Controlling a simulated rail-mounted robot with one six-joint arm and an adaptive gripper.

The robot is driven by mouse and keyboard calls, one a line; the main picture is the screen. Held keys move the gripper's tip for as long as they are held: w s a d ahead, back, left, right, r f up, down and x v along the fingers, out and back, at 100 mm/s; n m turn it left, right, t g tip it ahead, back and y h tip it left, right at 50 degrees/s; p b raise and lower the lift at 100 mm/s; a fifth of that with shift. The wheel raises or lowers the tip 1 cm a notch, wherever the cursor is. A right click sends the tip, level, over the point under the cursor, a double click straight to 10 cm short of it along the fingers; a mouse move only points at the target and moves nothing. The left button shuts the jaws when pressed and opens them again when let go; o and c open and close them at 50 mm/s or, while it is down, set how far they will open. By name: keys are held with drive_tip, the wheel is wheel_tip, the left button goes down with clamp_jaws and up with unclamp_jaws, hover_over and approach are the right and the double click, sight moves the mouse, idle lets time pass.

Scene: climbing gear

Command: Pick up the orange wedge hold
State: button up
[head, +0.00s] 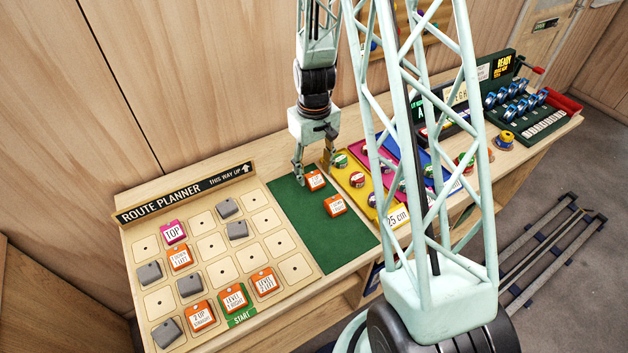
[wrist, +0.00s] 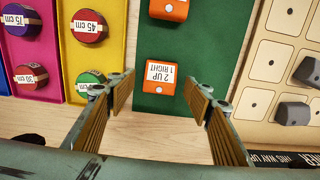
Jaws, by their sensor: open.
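Two orange tagged blocks lie on the green mat (head: 303,238). The far orange block (head: 315,181) is close to my gripper (head: 313,172), and the nearer orange block (head: 335,205) sits to its lower right. In the wrist view, the orange block tagged "2 UP 1 RIGHT" (wrist: 160,77) shows just beyond and between the fingertips of my gripper (wrist: 160,91). The other orange block (wrist: 169,8) is partly cut off at the top. My gripper is open and empty, fingers pointing down. I cannot tell which block counts as the wedge hold.
The route planner board (head: 150,245), left of the mat, carries grey blocks, a pink TOP block (head: 173,232) and several more orange blocks. A yellow tray (head: 352,184) with round tagged pieces borders the mat on the right. Bare wood lies behind the mat.

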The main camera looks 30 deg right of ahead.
drive_tip(key=shift+f, duration=1.2)
drive_tip(key=shift+c, duration=0.9)
drive_tip(key=c, duration=0.8)
